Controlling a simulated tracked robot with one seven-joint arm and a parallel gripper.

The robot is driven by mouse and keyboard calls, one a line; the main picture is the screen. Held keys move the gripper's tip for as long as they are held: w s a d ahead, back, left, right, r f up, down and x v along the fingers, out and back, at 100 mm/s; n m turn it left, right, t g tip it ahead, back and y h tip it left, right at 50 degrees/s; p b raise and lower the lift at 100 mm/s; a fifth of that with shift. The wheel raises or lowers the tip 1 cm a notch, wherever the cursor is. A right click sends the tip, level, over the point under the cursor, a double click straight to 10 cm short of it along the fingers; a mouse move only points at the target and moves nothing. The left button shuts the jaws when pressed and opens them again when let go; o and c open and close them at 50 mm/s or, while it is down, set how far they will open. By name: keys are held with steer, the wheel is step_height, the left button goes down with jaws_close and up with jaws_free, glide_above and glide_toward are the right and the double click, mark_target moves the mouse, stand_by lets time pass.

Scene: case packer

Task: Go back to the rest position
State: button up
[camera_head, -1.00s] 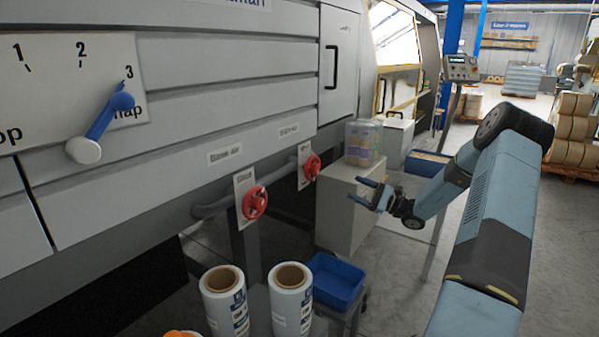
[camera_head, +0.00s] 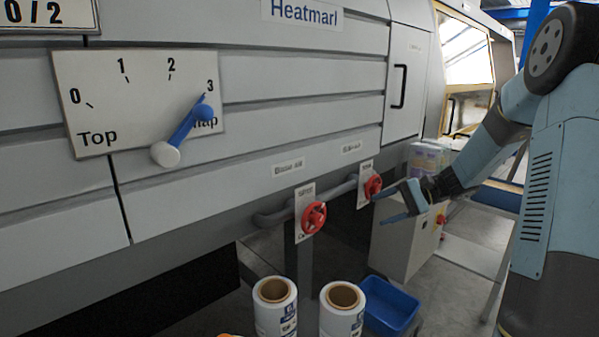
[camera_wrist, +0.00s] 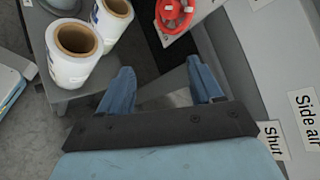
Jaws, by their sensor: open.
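My gripper (camera_head: 389,207) is open and empty in the head view, at the right of the machine front. In that view it overlaps the grey cabinet and lies just right of the far red valve wheel (camera_head: 373,187). In the wrist view the two blue fingers of my gripper (camera_wrist: 165,88) stand wide apart with nothing between them. Part of my arm fills the right side of the head view.
The machine front carries a blue-handled lever (camera_head: 184,133) at 3 on its dial and a nearer red valve wheel (camera_head: 314,218). Two film rolls (camera_head: 275,310) (camera_head: 342,312) and a blue bin (camera_head: 391,306) stand low. A grey cabinet (camera_head: 408,244) stands behind my gripper.

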steer(key=s+a+r+n+h, duration=0.2)
steer(key=s+r+h, duration=0.15)
steer(key=s, duration=0.35)
steer(key=s+a+r+n+h, duration=0.2)
steer(key=s+r+h, duration=0.15)
steer(key=s, duration=0.35)
steer(key=s+d+r+n+t+h, duration=0.2)
steer(key=s+h, duration=0.1)
steer(key=s, duration=0.5)
steer(key=s+d+r+n+t+h, duration=0.2)
steer(key=s+r+h, duration=0.1)
steer(key=s, duration=0.5)
steer(key=shift+s+t, duration=0.2)
steer(key=shift+t, duration=0.1)
